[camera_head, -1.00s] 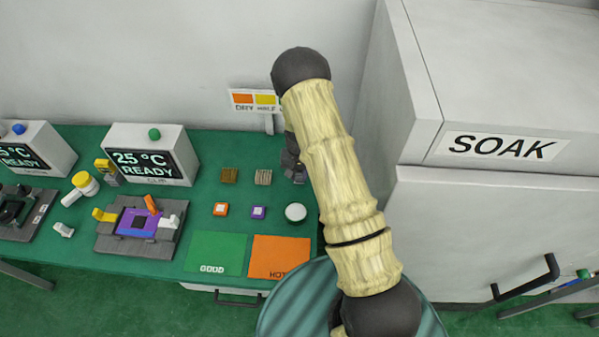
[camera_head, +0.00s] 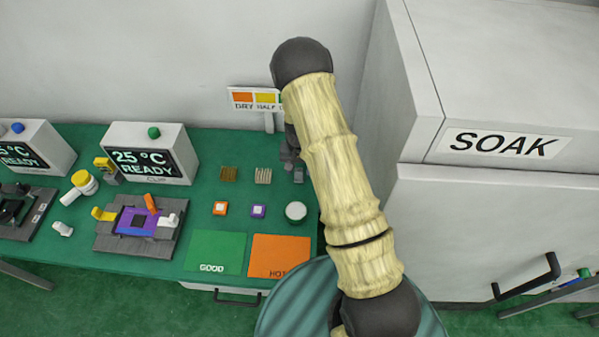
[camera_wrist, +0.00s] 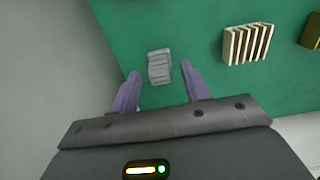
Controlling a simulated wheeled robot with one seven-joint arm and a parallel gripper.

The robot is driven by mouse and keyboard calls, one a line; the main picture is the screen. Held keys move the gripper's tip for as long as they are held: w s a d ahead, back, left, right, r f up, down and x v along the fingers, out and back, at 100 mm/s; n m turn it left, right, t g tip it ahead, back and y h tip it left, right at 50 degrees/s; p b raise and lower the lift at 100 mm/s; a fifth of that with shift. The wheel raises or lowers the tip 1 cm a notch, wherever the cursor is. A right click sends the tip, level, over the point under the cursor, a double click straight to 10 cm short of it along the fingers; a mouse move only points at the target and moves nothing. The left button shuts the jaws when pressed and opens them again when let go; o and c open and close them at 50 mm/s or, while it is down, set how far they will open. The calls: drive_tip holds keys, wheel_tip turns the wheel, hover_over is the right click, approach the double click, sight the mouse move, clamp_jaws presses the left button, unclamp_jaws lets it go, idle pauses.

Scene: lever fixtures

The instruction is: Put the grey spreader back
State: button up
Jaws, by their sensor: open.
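The grey spreader (camera_wrist: 159,66), a small ridged grey block, appears on the green bench top in the wrist view. It shows as a small grey piece (camera_head: 298,175) beside my arm in the head view. My gripper (camera_wrist: 160,80) is open, with one finger on each side of the block's near end; a gap shows on both sides. I cannot tell how high the fingertips are above the bench. In the head view my gripper (camera_head: 291,152) is largely hidden behind my arm.
A beige finned block (camera_head: 263,176) and a brown block (camera_head: 229,174) stand left of the spreader. A white round piece (camera_head: 295,211), green GOOD mat (camera_head: 216,252) and orange HOT mat (camera_head: 279,256) lie nearer. The large SOAK cabinet (camera_head: 480,220) stands close on the right.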

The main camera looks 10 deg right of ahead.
sight(299, 170)
wheel_tip(299, 170, up, 10)
drive_tip(key=b, duration=0.1)
drive_tip(key=shift+f, duration=0.15)
idle(0.5)
drive_tip(key=s+r+n+t, duration=0.1)
drive_tip(key=s+r, duration=0.6)
drive_tip(key=s, duration=0.3)
drive_tip(key=s+r+n+t, duration=0.1)
drive_tip(key=s+r+n, duration=0.1)
drive_tip(key=s+r, duration=0.4)
drive_tip(key=s, duration=0.5)
drive_tip(key=shift+r+n+t, duration=0.3)
drive_tip(key=shift+r, duration=0.05)
drive_tip(key=shift+d, duration=0.1)
